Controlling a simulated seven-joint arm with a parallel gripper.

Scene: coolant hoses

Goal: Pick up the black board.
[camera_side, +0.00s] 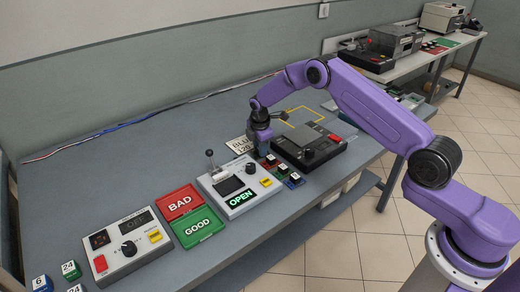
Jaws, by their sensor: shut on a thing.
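My gripper (262,150) points down over the table at the far end of a short row of small boards, right of a pale label card. It is shut on a small dark thing at the row's end, which fits the black board. The fingers hide most of it, and I cannot tell whether it touches the table.
A black device (308,146) stands close to the right of my gripper. A white tester (240,186) with a lever and an OPEN display stands at left. Red BAD (180,202) and green GOOD (197,226) trays lie further left.

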